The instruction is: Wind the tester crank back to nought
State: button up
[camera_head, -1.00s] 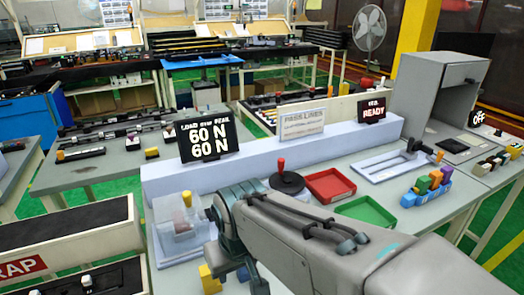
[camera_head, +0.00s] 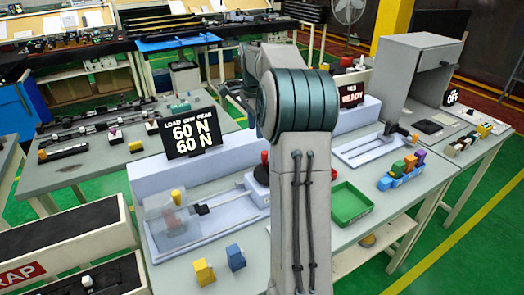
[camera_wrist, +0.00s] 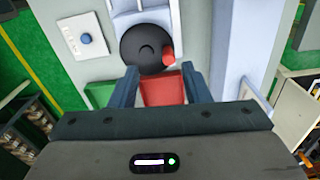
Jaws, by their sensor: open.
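The tester crank is a black disc (camera_wrist: 140,45) with a red knob (camera_wrist: 168,58) at its lower right in the wrist view. In the head view the red knob (camera_head: 264,158) shows just left of my arm, which hides most of the disc. The tester display (camera_head: 191,132) reads 60 N on both lines. My gripper (camera_wrist: 159,71) is open, its two fingers pointing toward the crank from the near side. The knob lies beyond the fingertips, nearer the right finger; nothing is visibly held. My gripper is hidden in the head view.
A red tray (camera_wrist: 163,91) shows between my fingers. A green tray (camera_head: 350,204) lies right of my arm. A clear cover (camera_head: 172,220) stands on the tester's left end; yellow (camera_head: 203,272) and blue (camera_head: 235,257) clips lie in front. A grey cabinet (camera_head: 412,75) stands at right.

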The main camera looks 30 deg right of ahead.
jog(key=d+f, duration=0.1)
jog(key=f, duration=0.3)
jog(key=d+f+m+p, duration=0.1)
jog(key=f, duration=0.4)
jog(key=w+d+f+m+p, duration=0.1)
jog(key=d+f, duration=0.1)
jog(key=f, duration=0.3)
jog(key=shift+f, duration=0.15)
grip_shut()
